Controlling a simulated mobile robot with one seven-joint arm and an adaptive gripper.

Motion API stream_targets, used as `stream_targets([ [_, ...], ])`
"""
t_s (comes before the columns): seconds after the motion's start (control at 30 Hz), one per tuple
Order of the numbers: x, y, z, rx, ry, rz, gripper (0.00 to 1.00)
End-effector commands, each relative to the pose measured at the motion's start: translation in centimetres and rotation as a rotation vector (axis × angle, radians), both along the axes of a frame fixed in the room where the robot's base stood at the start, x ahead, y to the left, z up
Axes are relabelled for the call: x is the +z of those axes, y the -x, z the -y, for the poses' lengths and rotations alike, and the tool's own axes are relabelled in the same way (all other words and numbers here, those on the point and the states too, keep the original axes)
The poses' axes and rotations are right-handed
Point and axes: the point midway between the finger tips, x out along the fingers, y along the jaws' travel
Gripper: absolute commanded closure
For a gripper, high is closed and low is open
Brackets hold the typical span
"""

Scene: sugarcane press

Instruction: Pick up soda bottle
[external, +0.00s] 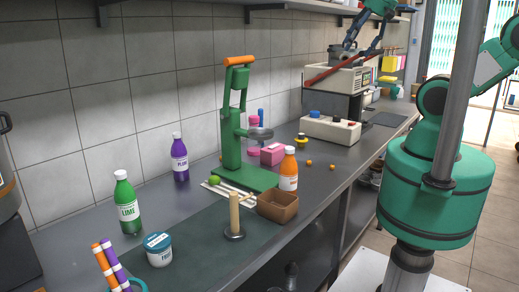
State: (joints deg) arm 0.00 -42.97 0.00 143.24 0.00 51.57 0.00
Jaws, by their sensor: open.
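Three capped bottles stand upright on the counter, and I cannot tell which one is the soda bottle of the task. A green bottle (128,206) with a white cap and a lime label stands at the front left. A purple bottle (180,160) with a white cap stands near the wall. An orange bottle (289,170) stands right of the green press. My gripper (363,47) is open at the top right, high above the back of the counter, in front of a beige machine. It is well apart from all three bottles, and its fingers look empty.
A green press (232,140) with an orange handle stands mid-counter. A brown box (278,207), a wooden post (235,214) on a dark base, a white tub (158,252) and a pink box (272,153) surround it. A shelf (215,6) overhangs the wall. Small orange balls (309,163) lie near the counter's edge.

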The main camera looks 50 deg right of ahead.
Motion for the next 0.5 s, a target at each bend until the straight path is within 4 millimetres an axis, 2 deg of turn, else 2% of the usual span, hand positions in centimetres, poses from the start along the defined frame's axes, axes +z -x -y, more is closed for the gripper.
stream_targets([
  [0.27,-0.7,-1.2,-1.0,0.007,-0.013,-0.029,0.30],
  [0.5,-3.1,-4.6,-4.6,0.019,-0.046,-0.112,0.30],
])
